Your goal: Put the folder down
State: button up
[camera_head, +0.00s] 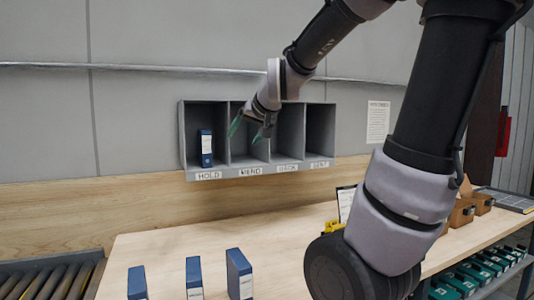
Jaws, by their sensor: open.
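A blue folder (206,146) with a white label stands upright in the leftmost compartment, marked HOLD, of the grey wall rack (182,140). My gripper (246,131) is open, with its green fingers spread and nothing seen between them. It is at the front of the second compartment, which looks to be marked MEND, to the right of the folder and apart from it. Three more blue folders stand on the table's near part: a left one (137,283), a middle one (194,279) and a right one (239,274).
The rack's two right compartments look empty, though my arm partly covers the rack. The wooden table (170,250) is clear between folders and rack. A roller conveyor (45,280) lies at left. Brown boxes (462,214) stand at right, with green items (478,272) below.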

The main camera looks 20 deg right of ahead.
jog(key=s+f+g, duration=0.1)
jog(key=s+g, duration=0.1)
jog(key=s, duration=0.6)
jog(key=s+f+m+g, duration=0.1)
jog(key=s, duration=0.8)
jog(key=shift+s+a+f+g, duration=0.15)
jog(key=shift+s+f+g, duration=0.15)
jog(key=shift+g, duration=0.1)
